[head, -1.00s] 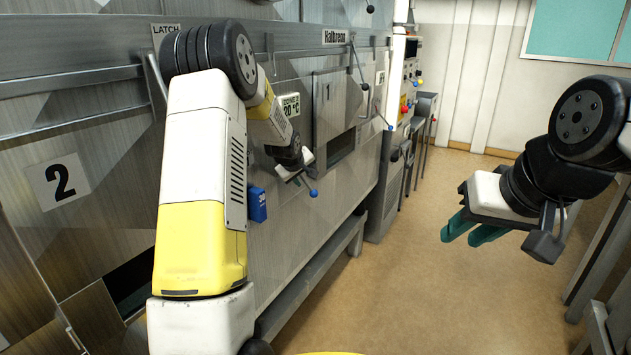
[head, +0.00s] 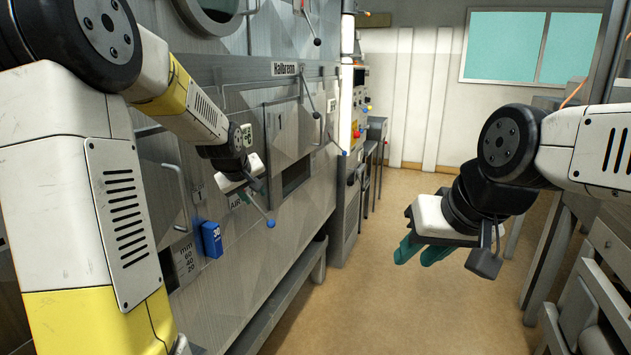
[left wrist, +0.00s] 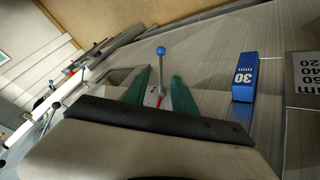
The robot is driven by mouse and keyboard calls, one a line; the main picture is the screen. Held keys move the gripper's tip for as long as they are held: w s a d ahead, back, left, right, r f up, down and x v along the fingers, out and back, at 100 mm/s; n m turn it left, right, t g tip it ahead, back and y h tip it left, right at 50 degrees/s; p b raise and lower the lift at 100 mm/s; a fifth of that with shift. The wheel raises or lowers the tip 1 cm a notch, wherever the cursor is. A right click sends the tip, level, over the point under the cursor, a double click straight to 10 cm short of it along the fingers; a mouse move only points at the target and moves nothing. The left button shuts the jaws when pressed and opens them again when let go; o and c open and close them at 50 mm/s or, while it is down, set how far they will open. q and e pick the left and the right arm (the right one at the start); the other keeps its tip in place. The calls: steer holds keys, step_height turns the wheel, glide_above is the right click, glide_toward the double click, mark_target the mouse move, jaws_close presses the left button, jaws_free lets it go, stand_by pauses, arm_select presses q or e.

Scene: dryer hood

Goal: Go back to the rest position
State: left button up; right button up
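My left gripper (head: 250,190) is beside the grey metal dryer front, near a lever with a blue ball (head: 271,223). In the left wrist view its two green fingers (left wrist: 163,85) are spread apart. The lever's blue ball (left wrist: 161,50) and rod show between and beyond the fingertips; I see no finger closed on the rod. My right gripper (head: 417,252) hangs over the floor at the right, its green fingers apart with nothing between them.
The dryer front (head: 255,245) runs along the left, with a blue block marked 30 (head: 211,239), which also shows in the left wrist view (left wrist: 244,78). Grey metal furniture (head: 590,300) stands close at the right. The brown floor (head: 370,290) between is clear.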

arm_select(q)
steer(key=s+d+r+m, duration=0.1)
steer(key=s+d+m, duration=0.1)
steer(key=s, duration=0.8)
steer(key=s+d+r+m+g+h, duration=0.1)
steer(key=s+r+m, duration=0.1)
steer(key=s, duration=0.9)
steer(key=s+d+r+m+g, duration=0.1)
steer(key=s+d+m, duration=0.1)
steer(key=s, duration=0.9)
steer(key=shift+d+r+m+h, duration=0.2)
steer(key=shift+d+m+h, duration=0.1)
steer(key=shift+m, duration=0.3)
